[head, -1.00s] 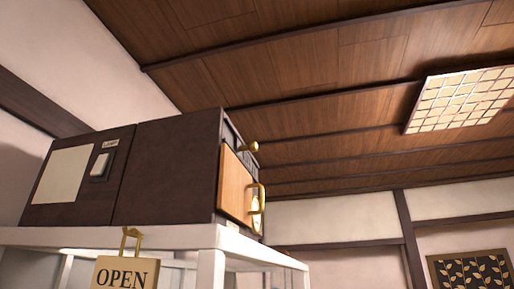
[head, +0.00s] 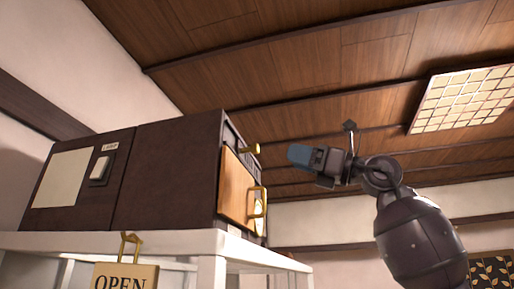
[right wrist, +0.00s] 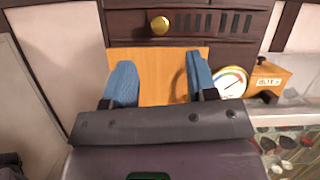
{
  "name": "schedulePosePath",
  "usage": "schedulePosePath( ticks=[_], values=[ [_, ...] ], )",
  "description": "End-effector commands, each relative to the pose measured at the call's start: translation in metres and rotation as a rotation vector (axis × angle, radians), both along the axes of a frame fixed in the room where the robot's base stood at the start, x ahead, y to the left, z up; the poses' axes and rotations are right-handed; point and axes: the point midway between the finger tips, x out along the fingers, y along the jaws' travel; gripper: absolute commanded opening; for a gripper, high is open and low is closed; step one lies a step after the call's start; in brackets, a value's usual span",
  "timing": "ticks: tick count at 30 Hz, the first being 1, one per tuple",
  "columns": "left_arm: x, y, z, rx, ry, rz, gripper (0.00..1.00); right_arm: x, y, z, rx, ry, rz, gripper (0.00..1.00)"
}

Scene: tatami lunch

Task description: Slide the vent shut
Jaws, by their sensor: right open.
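The vent (right wrist: 215,22) is a row of dark upright slots in the brown cabinet's front, at the top of the right wrist view. A round brass knob (right wrist: 160,25) sits left of the slots. In the head view the knob (head: 250,149) sticks out above the wooden door, and the vent shows only edge-on. My right gripper (head: 300,155) is in the air to the right of the knob, apart from it. In the right wrist view its two blue fingers (right wrist: 159,68) are spread and empty, below the knob and in front of the door. My left gripper is not in view.
The wooden door (head: 236,187) has a brass handle (head: 257,202) below the knob. The cabinet (head: 165,175) stands on a white shelf (head: 190,241), with an OPEN sign (head: 125,277) in front.

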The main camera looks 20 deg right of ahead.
Motion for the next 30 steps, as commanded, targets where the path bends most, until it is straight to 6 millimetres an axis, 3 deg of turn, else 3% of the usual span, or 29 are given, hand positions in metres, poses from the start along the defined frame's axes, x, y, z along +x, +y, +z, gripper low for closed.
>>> schedulePosePath(
  ticks=[18,30],
  values=[
    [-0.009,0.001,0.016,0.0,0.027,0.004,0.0,0.046,0.069,0.035,0.001,0.002,0.004,0.52],
    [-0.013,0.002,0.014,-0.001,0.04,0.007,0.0,0.055,0.082,0.04,0.001,0.001,0.002,0.52]
  ],
)
